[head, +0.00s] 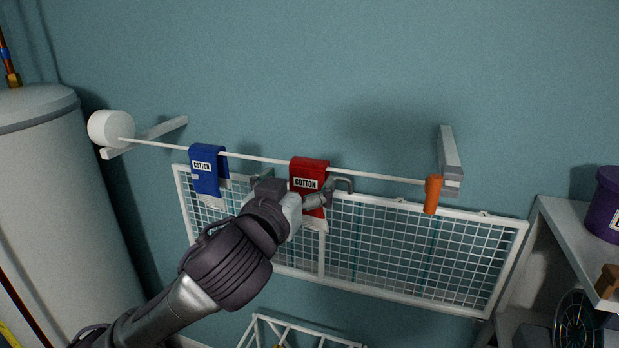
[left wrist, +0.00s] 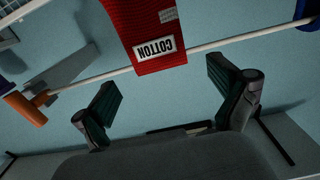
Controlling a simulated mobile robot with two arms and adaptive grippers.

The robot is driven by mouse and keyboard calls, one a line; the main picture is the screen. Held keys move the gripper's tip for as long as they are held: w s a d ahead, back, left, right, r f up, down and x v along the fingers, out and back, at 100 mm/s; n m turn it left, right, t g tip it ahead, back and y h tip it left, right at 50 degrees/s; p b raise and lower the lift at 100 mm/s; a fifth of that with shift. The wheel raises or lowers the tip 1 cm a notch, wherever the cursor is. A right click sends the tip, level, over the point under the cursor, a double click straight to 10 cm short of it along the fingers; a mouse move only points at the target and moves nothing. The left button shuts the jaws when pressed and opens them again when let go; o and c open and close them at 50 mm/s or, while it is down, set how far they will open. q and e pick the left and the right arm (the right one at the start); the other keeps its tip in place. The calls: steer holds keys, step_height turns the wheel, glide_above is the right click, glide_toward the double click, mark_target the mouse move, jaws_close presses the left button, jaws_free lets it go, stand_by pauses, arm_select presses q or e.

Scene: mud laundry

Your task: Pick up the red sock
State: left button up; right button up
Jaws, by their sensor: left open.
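The red sock (head: 309,168), with a white COTTON label, hangs folded over a thin white line in the head view. It also hangs in the left wrist view (left wrist: 143,22), upside down there, at the top middle. My left gripper (head: 318,192) is in front of the sock and hides part of its lower half. In the left wrist view the two fingers of my left gripper (left wrist: 162,95) stand wide apart, with the sock's labelled end just beyond the gap between them. The fingers hold nothing. My right gripper is not in view.
A blue sock (head: 207,170) hangs left of the red one on the same line. An orange peg (head: 433,195) is at the line's right end. A white wire rack (head: 420,250) is behind and below. A white tank (head: 50,200) stands left, a shelf (head: 570,225) right.

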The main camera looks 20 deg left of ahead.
mark_target(306, 170)
arm_select(q)
steer(key=w+p, duration=0.1)
steer(key=w, duration=0.2)
steer(key=shift+w, duration=0.15)
steer(key=c, duration=1.1)
steer(key=shift+r, duration=0.1)
steer(key=shift+c, duration=0.2)
